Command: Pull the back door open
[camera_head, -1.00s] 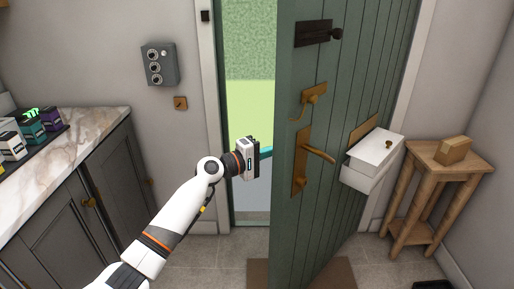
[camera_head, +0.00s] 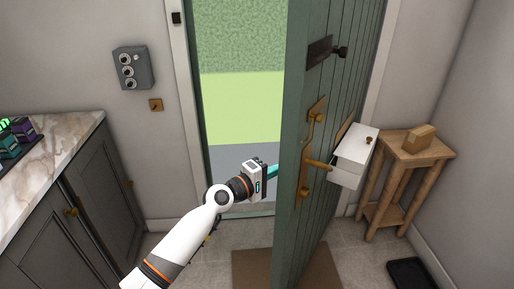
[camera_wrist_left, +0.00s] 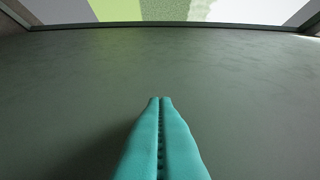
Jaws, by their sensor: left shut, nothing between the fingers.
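The back door (camera_head: 338,130) is green and planked, and stands ajar with a wide opening to its left. It carries a brass lever handle (camera_head: 317,163), a brass pull above it and a dark bolt (camera_head: 326,50). My left gripper (camera_head: 272,171) is at the door's free edge, on its outer side, with its teal fingertips partly hidden by the edge. In the left wrist view, its fingers (camera_wrist_left: 161,100) are together and empty, pointing at a plain grey-green surface. Whether they touch it is unclear. My right gripper is not in view.
A white letter box (camera_head: 355,152) is on the door's inner face. A wooden stand (camera_head: 408,156) with a small box is behind it at right. A doormat (camera_head: 262,270) lies under the door. A marble-topped cabinet (camera_head: 62,140) is at left.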

